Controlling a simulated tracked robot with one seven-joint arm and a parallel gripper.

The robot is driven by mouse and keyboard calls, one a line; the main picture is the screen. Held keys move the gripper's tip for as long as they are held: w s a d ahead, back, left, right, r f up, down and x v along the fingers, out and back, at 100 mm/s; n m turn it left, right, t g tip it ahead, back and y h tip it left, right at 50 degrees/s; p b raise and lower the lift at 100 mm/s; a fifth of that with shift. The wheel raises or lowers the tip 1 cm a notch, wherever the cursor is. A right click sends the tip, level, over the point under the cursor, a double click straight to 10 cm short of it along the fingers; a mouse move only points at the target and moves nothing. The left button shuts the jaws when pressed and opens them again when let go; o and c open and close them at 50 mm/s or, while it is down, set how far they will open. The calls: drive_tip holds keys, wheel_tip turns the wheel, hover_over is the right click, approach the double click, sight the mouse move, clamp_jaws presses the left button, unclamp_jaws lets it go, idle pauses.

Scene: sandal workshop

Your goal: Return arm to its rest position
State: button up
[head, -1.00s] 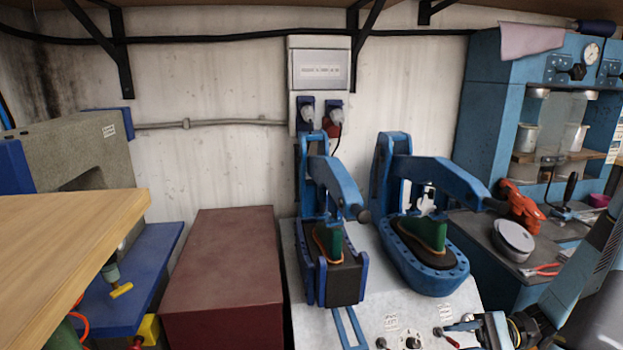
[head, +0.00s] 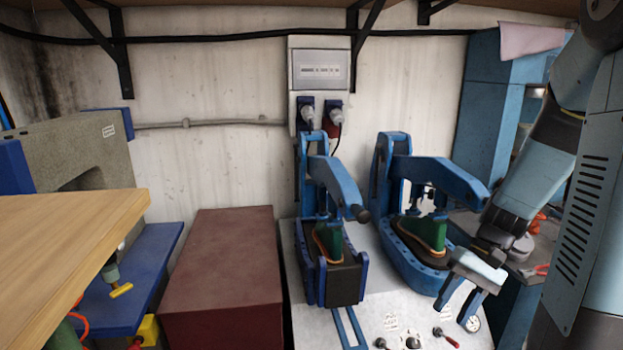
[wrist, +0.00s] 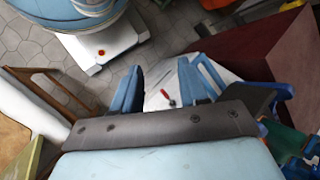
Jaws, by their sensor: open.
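My gripper (head: 457,306) is at the lower right in the head view, in front of the right-hand blue press. Its two fingers point down and stand apart, with nothing between them. In the wrist view my gripper (wrist: 158,92) shows two blue fingers spread open. Behind them lies part of the pale press table with a red-knobbed lever (wrist: 168,98). My arm is bent and raised along the right side of the head view, hiding much of the blue cabinet.
Two blue presses, left (head: 332,285) and right (head: 395,255), each hold a green form on a dark sole. A dark red box (head: 220,270) stands left of them. A wooden board (head: 60,240) is at the near left. Tiled floor (wrist: 90,85) shows in the wrist view.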

drive_tip(key=s+a+r+n+t+h, duration=0.1)
drive_tip(key=s+a+r+t+h, duration=0.1)
drive_tip(key=r, duration=0.7)
drive_tip(key=s+a+r+n+t+h, duration=0.2)
drive_tip(key=s+r+t+h, duration=0.1)
drive_tip(key=r+t, duration=0.4)
wheel_tip(320, 180, up, 2)
drive_tip(key=shift+s+a+r+n+h, duration=0.2)
drive_tip(key=shift+a+n+h, duration=0.1)
drive_tip(key=shift+h, duration=0.2)
